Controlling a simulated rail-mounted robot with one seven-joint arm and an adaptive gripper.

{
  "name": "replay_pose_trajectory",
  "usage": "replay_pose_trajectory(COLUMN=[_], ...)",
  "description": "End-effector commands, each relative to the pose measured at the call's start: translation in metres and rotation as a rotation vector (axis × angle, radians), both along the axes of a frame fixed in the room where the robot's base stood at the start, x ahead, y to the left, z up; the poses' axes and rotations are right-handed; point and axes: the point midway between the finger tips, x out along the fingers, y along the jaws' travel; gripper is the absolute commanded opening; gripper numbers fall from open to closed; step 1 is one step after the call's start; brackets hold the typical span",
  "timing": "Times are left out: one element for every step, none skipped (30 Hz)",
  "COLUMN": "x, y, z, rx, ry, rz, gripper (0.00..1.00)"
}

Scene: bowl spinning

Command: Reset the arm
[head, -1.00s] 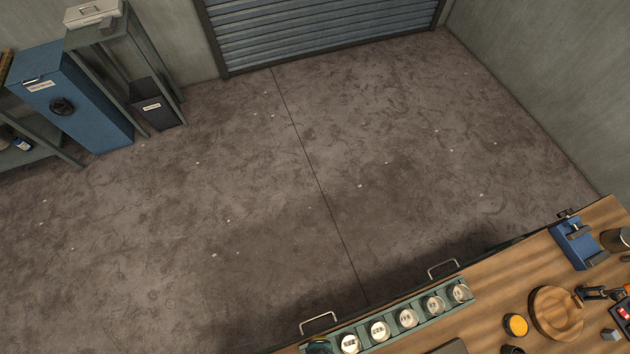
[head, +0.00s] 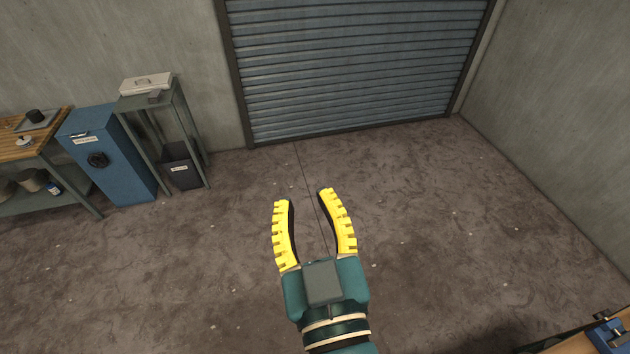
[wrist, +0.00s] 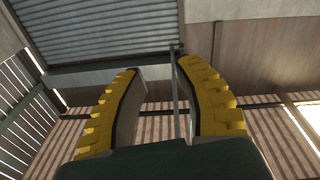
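My gripper (head: 308,195) is raised in the middle of the head view, over the bare floor. Its two yellow ridged fingers are spread apart with nothing between them. In the wrist view, the fingers of my gripper (wrist: 160,65) also stand apart and empty, pointing up toward a wall and roof structure. Only a corner of the wooden workbench (head: 560,343) shows at the lower right of the head view, with a blue device (head: 608,335) on it.
A blue cabinet (head: 112,155), a green metal stand (head: 190,120) with a dark bin (head: 181,166), and a wooden-topped table (head: 40,145) stand at the left. A roller shutter (head: 360,65) closes the back wall. The floor (head: 440,240) between is clear.

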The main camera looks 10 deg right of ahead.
Motion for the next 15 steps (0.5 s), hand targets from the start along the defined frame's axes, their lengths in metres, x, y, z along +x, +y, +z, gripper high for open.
replay_pose_trajectory(x=[-0.008, -0.013, -0.02, -0.024, -0.027, -0.03, -0.031, -0.032, -0.032, -0.031, -0.031, -0.031, -0.031, -0.031, -0.031], y=[-0.012, -0.018, -0.023, -0.026, -0.028, -0.03, -0.031, -0.031, -0.031, -0.031, -0.03, -0.03, -0.03, -0.03, -0.03], z=[0.04, 0.058, 0.077, 0.088, 0.095, 0.102, 0.105, 0.106, 0.106, 0.106, 0.106, 0.106, 0.105, 0.105, 0.109], rx=[0.049, 0.075, 0.102, 0.119, 0.13, 0.141, 0.145, 0.147, 0.148, 0.147, 0.147, 0.147, 0.147, 0.146, 0.146], ry=[-0.106, -0.156, -0.209, -0.24, -0.262, -0.283, -0.291, -0.294, -0.294, -0.293, -0.292, -0.292, -0.292, -0.291, -0.291], rz=[-0.021, -0.027, -0.032, -0.033, -0.035, -0.036, -0.036, -0.036, -0.036, -0.035, -0.035, -0.035, -0.035, -0.035, -0.035], gripper=[0.33, 0.33, 0.33, 0.33, 0.33, 0.33, 0.33, 0.33, 0.33, 0.33, 0.33, 0.33, 0.33, 0.33, 0.33])
